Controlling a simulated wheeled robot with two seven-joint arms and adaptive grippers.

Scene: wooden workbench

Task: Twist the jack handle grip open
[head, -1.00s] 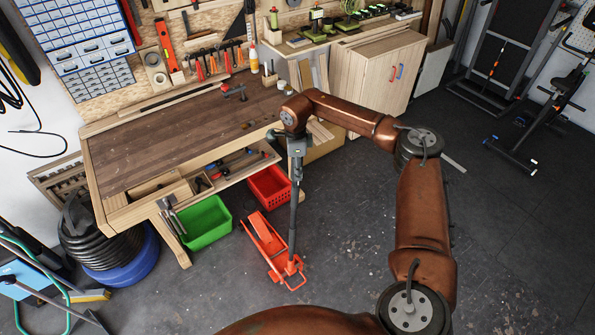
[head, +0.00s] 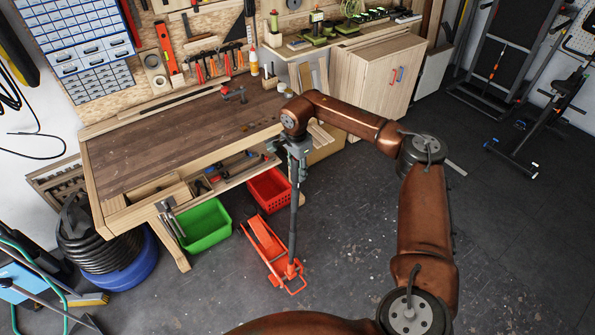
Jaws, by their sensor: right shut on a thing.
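The red floor jack (head: 268,250) stands on the dark floor in front of the workbench. Its long dark handle (head: 293,215) rises nearly upright from the jack's near end. My right gripper (head: 297,150) is at the top of the handle, shut on the grip there. The fingers are small in the picture and largely cover the grip, so its twist angle cannot be told. My left gripper is not in view.
The wooden workbench (head: 165,150) stands behind and left of the handle, with an open drawer (head: 235,166). A green crate (head: 205,228) and a red crate (head: 270,190) sit beside the jack. The floor to the right (head: 350,240) is clear.

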